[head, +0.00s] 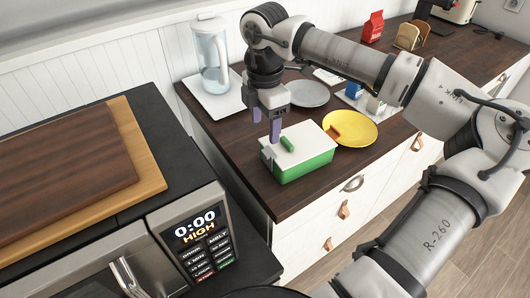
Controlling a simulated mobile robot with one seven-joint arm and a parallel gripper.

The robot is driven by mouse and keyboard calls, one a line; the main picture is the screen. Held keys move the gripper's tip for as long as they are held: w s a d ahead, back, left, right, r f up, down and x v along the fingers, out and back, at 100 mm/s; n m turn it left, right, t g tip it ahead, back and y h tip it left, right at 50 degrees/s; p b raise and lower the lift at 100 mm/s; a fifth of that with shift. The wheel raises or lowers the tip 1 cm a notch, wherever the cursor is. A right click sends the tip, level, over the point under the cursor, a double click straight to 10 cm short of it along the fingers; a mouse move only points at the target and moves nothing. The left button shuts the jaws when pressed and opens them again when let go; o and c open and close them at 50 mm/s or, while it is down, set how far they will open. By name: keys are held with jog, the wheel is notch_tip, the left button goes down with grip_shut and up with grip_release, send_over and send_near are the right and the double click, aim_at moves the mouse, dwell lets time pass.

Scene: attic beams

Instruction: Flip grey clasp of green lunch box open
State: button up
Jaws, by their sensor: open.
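The green lunch box (307,168) has a white lid and stands on the dark wooden counter, near its front left corner. A green handle (287,144) lies on the lid. The grey clasp (268,154) shows at the box's left end, small in the picture; I cannot tell its exact angle. My gripper (266,131) points down at the left end of the box, just above and behind the clasp. Its two purple fingers are apart with nothing seen between them. Whether a fingertip touches the lid or the clasp I cannot tell.
A yellow plate (357,131) with a brown piece on it sits right of the box. A grey plate (308,94) and a glass jug (211,58) on a white tray stand behind. A microwave (160,250) is at the front left. Drawer handles project below the counter edge.

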aim_at(265, 153)
notch_tip(265, 153, down, 11)
jog(key=b, duration=0.3)
jog(key=shift+w+r+b, duration=0.1)
jog(key=shift+r+b, duration=0.05)
jog(key=shift+b, duration=0.2)
jog(key=c, duration=1)
